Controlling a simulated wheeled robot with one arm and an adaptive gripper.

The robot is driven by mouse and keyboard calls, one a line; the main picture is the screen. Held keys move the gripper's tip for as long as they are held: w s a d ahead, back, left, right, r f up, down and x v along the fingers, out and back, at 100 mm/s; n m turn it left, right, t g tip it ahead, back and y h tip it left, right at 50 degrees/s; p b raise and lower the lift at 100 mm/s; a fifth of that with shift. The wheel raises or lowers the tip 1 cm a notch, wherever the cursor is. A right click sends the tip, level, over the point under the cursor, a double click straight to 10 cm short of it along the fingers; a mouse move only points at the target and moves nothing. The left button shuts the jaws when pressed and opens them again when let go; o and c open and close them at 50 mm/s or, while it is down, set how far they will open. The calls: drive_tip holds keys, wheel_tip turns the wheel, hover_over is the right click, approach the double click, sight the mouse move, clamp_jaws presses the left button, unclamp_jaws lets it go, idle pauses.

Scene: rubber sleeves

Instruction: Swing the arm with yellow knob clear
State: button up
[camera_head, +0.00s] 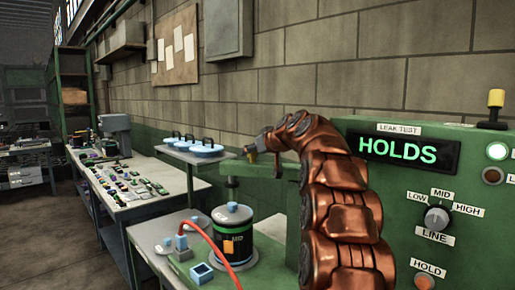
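A small yellow knob (252,157) shows at the arm, partly hidden by my gripper (254,150). My gripper is at the knob, at the end of my copper-coloured arm, which hides the right part of the swing arm. Whether the fingers are closed on the knob is too small to tell.
The test panel (400,185) at right reads "HOLDS"; a yellow-topped lever (496,98) stands on it. A red hose (215,255) runs in front of the canister. Blue discs (206,150) sit on a stand behind. A bench with small parts (125,180) is at left.

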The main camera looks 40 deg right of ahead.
drive_tip(key=shift+w+a+f, duration=0.2)
drive_tip(key=shift+w+a, duration=0.05)
drive_tip(key=shift+w, duration=0.35)
drive_tip(key=shift+d, duration=0.15)
drive_tip(key=shift+s+d, duration=0.1)
drive_tip(key=shift+d, duration=0.05)
drive_tip(key=c, duration=0.3)
clamp_jaws()
